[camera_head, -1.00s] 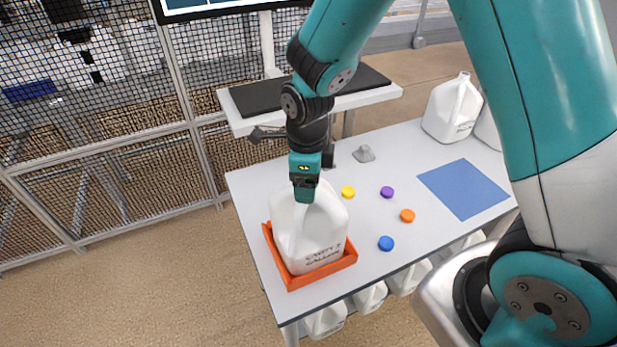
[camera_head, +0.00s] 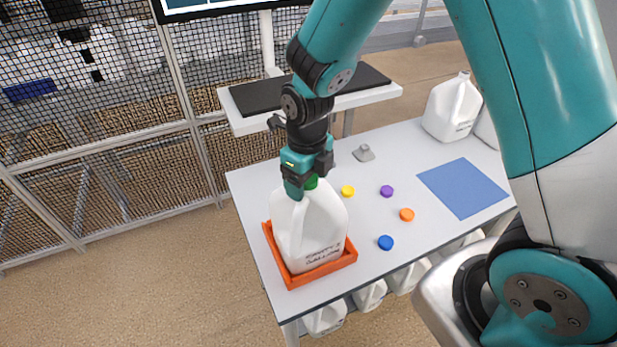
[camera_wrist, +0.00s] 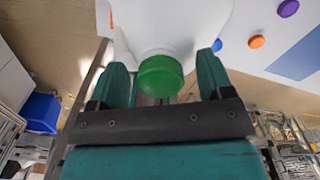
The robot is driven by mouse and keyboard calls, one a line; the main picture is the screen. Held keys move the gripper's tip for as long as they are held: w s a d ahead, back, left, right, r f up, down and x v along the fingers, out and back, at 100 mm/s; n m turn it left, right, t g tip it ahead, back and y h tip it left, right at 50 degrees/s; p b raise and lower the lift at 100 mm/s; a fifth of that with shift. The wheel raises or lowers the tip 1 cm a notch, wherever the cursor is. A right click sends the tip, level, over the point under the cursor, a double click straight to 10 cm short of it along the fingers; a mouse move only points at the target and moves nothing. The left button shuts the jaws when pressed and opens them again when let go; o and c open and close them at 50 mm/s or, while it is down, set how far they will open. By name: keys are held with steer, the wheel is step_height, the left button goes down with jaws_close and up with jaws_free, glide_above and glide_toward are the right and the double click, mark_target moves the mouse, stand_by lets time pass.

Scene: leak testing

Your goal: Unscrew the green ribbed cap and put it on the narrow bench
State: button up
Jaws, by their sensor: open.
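The green cap (camera_wrist: 160,75) sits on the neck of a white jug (camera_head: 318,228); its ribs are too small to make out. The jug stands upright in an orange tray (camera_head: 322,275) at the near left of the table. My gripper (camera_head: 303,186) is at the jug's top. In the wrist view my gripper (camera_wrist: 165,82) is open, with one finger on each side of the cap and a gap at both sides. In the head view the cap (camera_head: 311,182) is partly hidden by my gripper. The narrow bench is probably the white stand with a dark top (camera_head: 345,84) behind the table.
Yellow (camera_head: 347,191), purple (camera_head: 387,191), orange (camera_head: 407,215) and blue (camera_head: 385,242) caps lie on the table, with a small grey piece (camera_head: 363,153) behind. A blue mat (camera_head: 463,188) lies at right, a white jug (camera_head: 452,108) beyond it. A mesh fence stands behind.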

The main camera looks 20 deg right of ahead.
steer(key=shift+r, duration=0.1)
steer(key=p, duration=0.4)
steer(key=shift+w+r, duration=0.1)
steer(key=shift+r, duration=0.3)
steer(key=p, duration=0.3)
steer(key=shift+m+p, duration=0.3)
steer(key=shift+p, duration=0.75)
steer(key=shift+f+p, duration=0.25)
steer(key=shift+p, duration=0.6)
steer(key=shift+f, duration=0.25)
jaws_close()
steer(key=shift+f, duration=0.1)
